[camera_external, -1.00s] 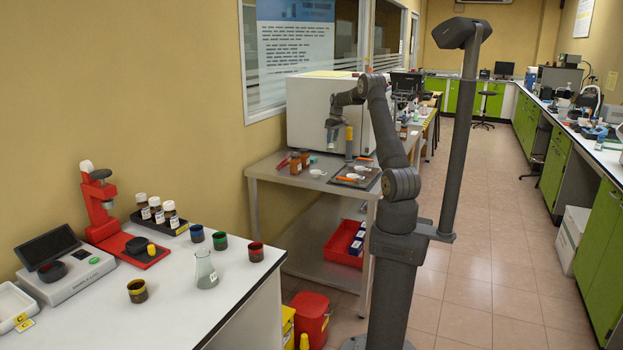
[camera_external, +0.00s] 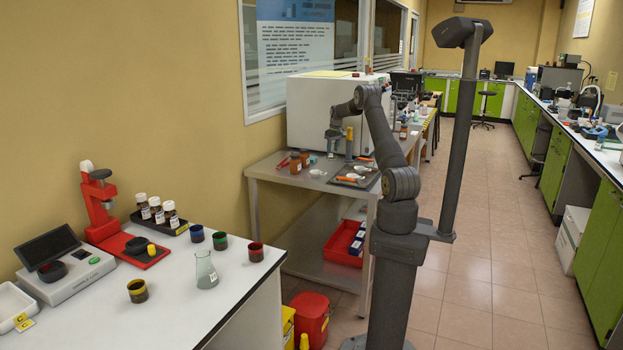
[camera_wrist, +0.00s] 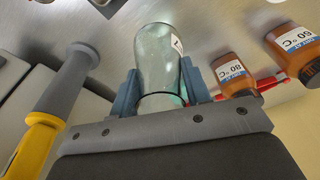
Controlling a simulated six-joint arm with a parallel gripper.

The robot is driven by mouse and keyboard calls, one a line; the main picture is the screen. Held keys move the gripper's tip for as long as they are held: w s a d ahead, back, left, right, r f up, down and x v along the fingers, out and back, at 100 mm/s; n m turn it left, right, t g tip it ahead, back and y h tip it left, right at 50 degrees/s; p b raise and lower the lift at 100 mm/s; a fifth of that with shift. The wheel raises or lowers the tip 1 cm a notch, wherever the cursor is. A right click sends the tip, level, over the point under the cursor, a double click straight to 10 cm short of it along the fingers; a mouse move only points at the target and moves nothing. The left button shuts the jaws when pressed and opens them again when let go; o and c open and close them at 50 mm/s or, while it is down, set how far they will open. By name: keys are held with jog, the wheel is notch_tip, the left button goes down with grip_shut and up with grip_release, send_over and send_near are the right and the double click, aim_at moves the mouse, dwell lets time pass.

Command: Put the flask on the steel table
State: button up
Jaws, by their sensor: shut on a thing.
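In the wrist view, my gripper (camera_wrist: 160,78) is shut on a clear greenish glass flask (camera_wrist: 158,50) with a white label. The fingers press on its two sides. The flask is over the steel table (camera_wrist: 130,20); I cannot tell whether its base touches the top. In the external view, my gripper (camera_external: 334,134) is low over the steel table (camera_external: 268,171), and the held flask (camera_external: 332,150) shows only small beneath it.
Brown bottles (camera_wrist: 233,75) stand near the held flask, with a red tool (camera_wrist: 268,84) by them. A grey and yellow handled thing (camera_wrist: 65,80) is on the other side. A white cabinet (camera_external: 308,105) stands behind. A dark tray (camera_external: 355,177) occupies the table's right front.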

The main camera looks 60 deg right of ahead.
aim_at(331, 155)
jog(key=shift+w+a+f, duration=0.1)
jog(key=shift+w+f, duration=0.3)
jog(key=shift+f, duration=1.8)
jog(key=shift+f, duration=0.1)
jog(key=o, duration=1)
notch_tip(331, 155, up, 12)
jog(key=s, duration=0.1)
jog(key=shift+s+a, duration=0.35)
